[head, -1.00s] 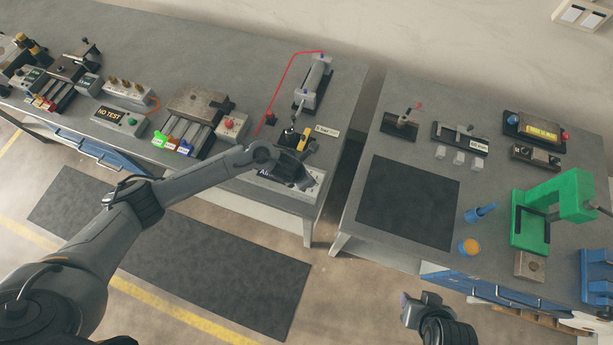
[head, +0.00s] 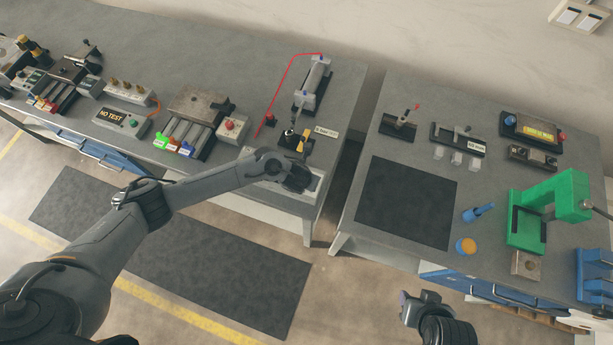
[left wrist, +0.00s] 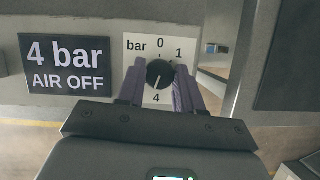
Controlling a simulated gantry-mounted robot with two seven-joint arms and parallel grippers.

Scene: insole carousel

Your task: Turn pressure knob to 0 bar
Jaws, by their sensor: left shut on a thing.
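The black pressure knob (left wrist: 159,74) sits on a white dial plate (left wrist: 133,60) marked bar, 0, 1 and 4. Its white pointer line points down towards the 4, with the 0 at the top. My left gripper (left wrist: 159,88) has its purple fingers on either side of the knob and is shut on it. In the head view my left gripper (head: 297,180) is at the front edge of the left table, and its wrist hides the knob. A dark sign (left wrist: 68,65) left of the dial reads 4 bar, AIR OFF. My right gripper (head: 407,300) hangs away from the tables, its jaw opening unclear.
A yellow lever (head: 302,140) and a small label (head: 326,132) are just behind my left gripper. A cylinder with a red hose (head: 290,75) stands further back. The right table holds a black mat (head: 405,202) and a green press (head: 528,222).

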